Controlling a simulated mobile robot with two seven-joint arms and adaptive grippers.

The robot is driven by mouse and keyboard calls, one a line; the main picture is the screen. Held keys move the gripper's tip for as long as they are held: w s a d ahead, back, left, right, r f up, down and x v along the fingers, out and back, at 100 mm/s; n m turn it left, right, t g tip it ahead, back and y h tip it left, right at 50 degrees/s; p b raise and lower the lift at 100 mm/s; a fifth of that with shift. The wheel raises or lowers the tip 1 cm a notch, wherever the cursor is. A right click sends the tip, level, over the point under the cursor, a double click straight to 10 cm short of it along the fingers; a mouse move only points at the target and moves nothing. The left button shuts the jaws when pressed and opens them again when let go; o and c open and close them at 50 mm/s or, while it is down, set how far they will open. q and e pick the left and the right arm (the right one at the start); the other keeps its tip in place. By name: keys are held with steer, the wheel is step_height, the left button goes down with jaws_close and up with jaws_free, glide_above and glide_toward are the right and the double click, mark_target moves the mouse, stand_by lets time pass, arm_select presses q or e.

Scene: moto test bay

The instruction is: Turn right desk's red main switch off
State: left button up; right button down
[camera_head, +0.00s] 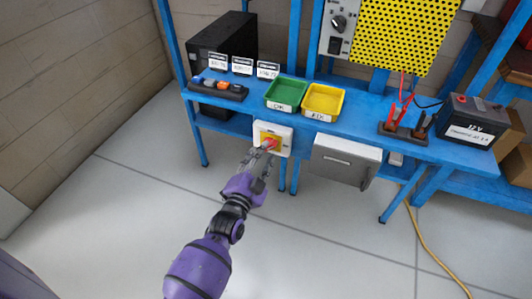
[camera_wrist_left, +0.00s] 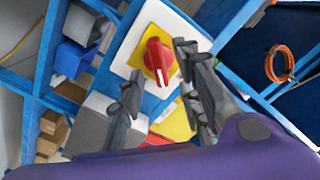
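The red main switch (camera_head: 269,144) is a red rotary knob on a yellow plate with a white housing, mounted on the front edge of the blue desk (camera_head: 345,125). In the left wrist view the red knob (camera_wrist_left: 157,58) has a white mark at its lower end in the picture. My left gripper (camera_head: 258,161) is just in front of the switch. In the left wrist view its two dark fingers (camera_wrist_left: 158,72) are apart, one on either side of the knob. Whether they touch it I cannot tell. My right gripper is not in view.
A green bin (camera_head: 286,92) and a yellow bin (camera_head: 323,100) stand on the desk. A grey drawer box (camera_head: 345,160) hangs under the desk, right of the switch. A 12V battery (camera_head: 469,120) stands at the right. The floor left of the desk is clear.

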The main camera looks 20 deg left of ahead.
arm_select(q)
steer(key=shift+w+d, duration=0.1)
steer(key=shift+w, duration=1.05)
jaws_close()
steer(key=shift+n, duration=0.3)
steer(key=n+p, duration=0.2)
steer(key=n, duration=0.5)
steer(key=shift+n, duration=0.4)
